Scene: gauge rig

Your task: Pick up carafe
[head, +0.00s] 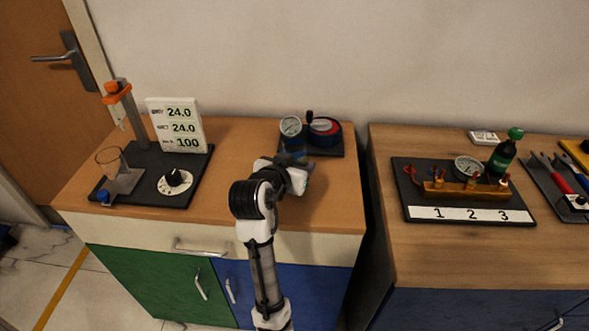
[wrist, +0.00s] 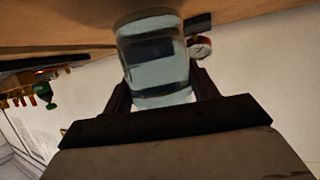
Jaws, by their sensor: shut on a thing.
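The carafe (wrist: 155,60) is a clear, rounded glass vessel with pale bluish contents, large in the wrist view. My gripper (wrist: 162,92) is shut on it, with one dark finger on each side of the glass. In the head view my gripper (head: 301,176) is over the right part of the left cabinet top, in front of the gauge pump. I cannot tell whether the carafe touches the wooden top.
At left, a dark stand (head: 199,160) holds a display panel (head: 176,124) and a small glass beaker (head: 112,160). A gap separates the right bench (head: 430,250), which holds a numbered rig and a green bottle (head: 504,151).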

